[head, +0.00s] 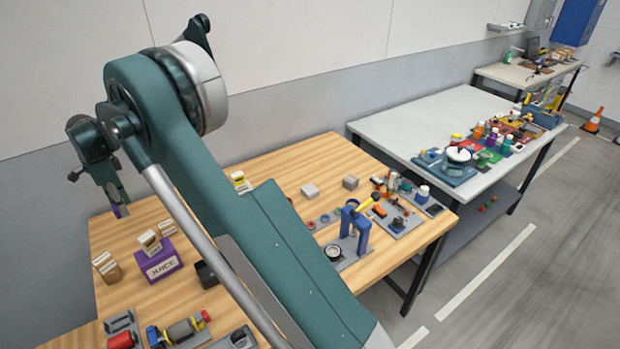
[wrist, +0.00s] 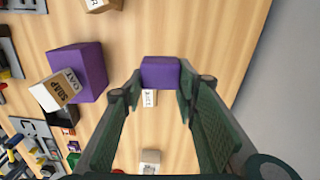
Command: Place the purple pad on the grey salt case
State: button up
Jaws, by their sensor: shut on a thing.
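My gripper (head: 118,204) is at the upper left in the head view, above the far left part of the wooden table. In the wrist view its fingers (wrist: 160,88) are shut on the purple pad (wrist: 160,73), which lies between the tips. Only a small bit of the pad (head: 117,211) shows in the head view. I cannot read a salt label on either, so I cannot tell which thing is the grey salt case.
A large purple box (head: 160,262) with a white label stands on the wooden table (head: 130,310). A small labelled box (head: 150,242) is on it. A tan box (head: 107,266) stands to its left. A blue stand (head: 354,228) and tools are further right. My arm hides the table's middle.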

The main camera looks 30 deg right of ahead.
notch_tip(320, 180, up, 5)
jog(key=shift+f, duration=0.1)
jog(key=d+m+p, duration=0.1)
jog(key=d, duration=1.4)
jog(key=d+m, duration=0.2)
jog(key=d, duration=1.3)
jog(key=w+d+m+p, duration=0.1)
jog(key=d, duration=1.4)
jog(key=shift+f+m+p, duration=0.1)
jog(key=shift+m+p, duration=0.2)
jog(key=shift+p, duration=0.05)
jog(key=s+d+m+p, duration=0.15)
jog(key=s+d, duration=0.55)
jog(key=d, duration=0.7)
jog(key=s+d+m, duration=0.2)
jog(key=s+d, duration=0.6)
jog(key=d, duration=0.6)
jog(key=s+d+m+p, duration=0.15)
jog(key=s+d, duration=0.55)
jog(key=d, duration=0.8)
notch_tip(320, 180, down, 5)
jog(key=shift+a, duration=0.15)
